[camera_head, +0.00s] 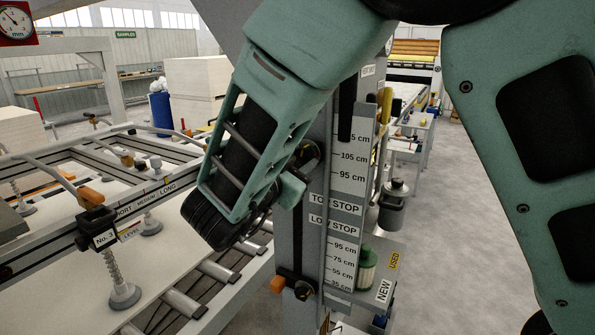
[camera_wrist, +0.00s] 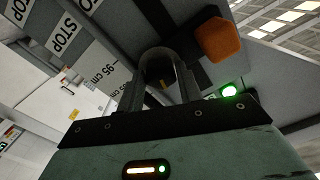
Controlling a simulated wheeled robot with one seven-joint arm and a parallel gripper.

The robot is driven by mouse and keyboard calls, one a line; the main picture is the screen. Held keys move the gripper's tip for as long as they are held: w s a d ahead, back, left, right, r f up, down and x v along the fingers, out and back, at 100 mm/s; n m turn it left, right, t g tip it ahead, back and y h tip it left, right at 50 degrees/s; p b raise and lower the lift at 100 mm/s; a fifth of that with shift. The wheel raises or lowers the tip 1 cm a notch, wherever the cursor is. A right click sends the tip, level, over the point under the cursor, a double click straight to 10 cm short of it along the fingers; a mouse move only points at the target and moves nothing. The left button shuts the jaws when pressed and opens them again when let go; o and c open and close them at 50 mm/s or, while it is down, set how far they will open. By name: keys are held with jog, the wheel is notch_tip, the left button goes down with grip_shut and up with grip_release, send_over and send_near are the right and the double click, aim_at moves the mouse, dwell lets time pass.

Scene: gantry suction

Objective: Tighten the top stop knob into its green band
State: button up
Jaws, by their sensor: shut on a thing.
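My gripper (camera_head: 300,170) is at the grey column beside the TOP STOP label (camera_head: 334,204). In the wrist view my gripper (camera_wrist: 161,82) is shut on a dark round knob (camera_wrist: 158,60), the top stop knob, with one finger on each side. A small yellow mark shows between the fingers. An orange block (camera_wrist: 220,39) sits on the dark stop body right of the knob. A green light (camera_wrist: 229,90) glows just beyond the gripper's edge. I cannot make out a green band or pointer on the knob. In the head view my gripper mostly hides the knob.
The low stop has an orange end (camera_head: 278,285) and a dark knob (camera_head: 303,290) lower on the column. A shelf marked NEW and USED (camera_head: 384,290) holds a green-topped cup (camera_head: 367,270). A roller table (camera_head: 185,295) with suction cups lies left.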

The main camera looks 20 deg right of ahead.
dwell(0.4)
jog(key=o, duration=1)
jog(key=shift+s+a, duration=0.1)
jog(key=shift+b+v, duration=2.7)
jog(key=shift+v, duration=5.95)
